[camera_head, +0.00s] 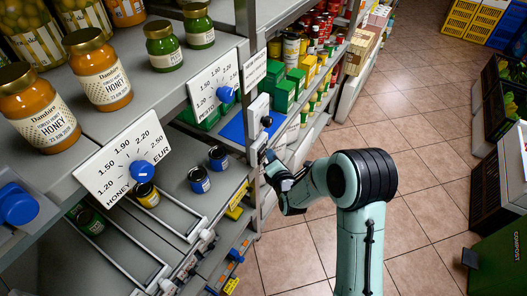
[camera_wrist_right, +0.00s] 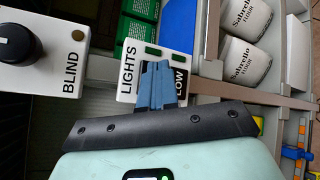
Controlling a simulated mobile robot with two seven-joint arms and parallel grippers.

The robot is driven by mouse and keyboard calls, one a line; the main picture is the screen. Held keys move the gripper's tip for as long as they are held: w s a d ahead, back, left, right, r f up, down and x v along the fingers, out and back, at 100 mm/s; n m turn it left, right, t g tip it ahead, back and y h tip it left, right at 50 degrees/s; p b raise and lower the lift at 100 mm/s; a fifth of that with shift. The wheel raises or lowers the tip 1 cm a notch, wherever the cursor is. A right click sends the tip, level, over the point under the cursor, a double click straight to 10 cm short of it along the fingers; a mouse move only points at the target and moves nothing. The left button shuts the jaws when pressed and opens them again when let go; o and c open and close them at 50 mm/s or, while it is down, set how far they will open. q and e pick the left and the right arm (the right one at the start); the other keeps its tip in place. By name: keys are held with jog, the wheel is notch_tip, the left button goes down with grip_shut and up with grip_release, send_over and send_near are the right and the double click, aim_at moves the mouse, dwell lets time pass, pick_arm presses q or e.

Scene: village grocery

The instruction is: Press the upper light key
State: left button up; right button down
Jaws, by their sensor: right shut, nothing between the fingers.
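A white light switch plate (camera_wrist_right: 125,86) marked LIGHTS shows in the right wrist view, its lettering turned sideways so that its top points left. A dark key (camera_wrist_right: 181,82) marked LOW is at its right, with green marks (camera_wrist_right: 152,49) along the far edge. The area left of the LOW key, where an upper key would sit, is covered by the blue fingers of my right gripper (camera_wrist_right: 157,78). The gripper is shut and empty, its tips over the plate; I cannot tell if they touch. In the head view the right gripper (camera_head: 268,160) is at the shelf's end post. My left gripper is not in view.
A BLIND panel with a black knob (camera_wrist_right: 15,43) is left of the light plate; the knob shows above my gripper in the head view (camera_head: 267,121). Shelves with honey jars (camera_head: 100,75), price dials and green boxes (camera_head: 283,95) are close by. The tiled aisle (camera_head: 420,140) is open.

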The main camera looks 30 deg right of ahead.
jog(key=shift+w, duration=0.15)
dwell(0.5)
jog(key=shift+w+a, duration=0.2)
jog(key=shift+w, duration=0.05)
jog(key=shift+s, duration=0.1)
jog(key=shift+s+d+b, duration=0.2)
jog(key=shift+s+b, duration=0.15)
dwell(0.3)
jog(key=s+d, duration=0.1)
jog(key=s+d+b, duration=0.1)
jog(key=s, duration=0.1)
jog(key=s+b, duration=0.1)
jog(key=s, duration=0.1)
jog(key=shift+s+d, duration=0.15)
jog(key=shift+d, duration=0.25)
dwell(0.4)
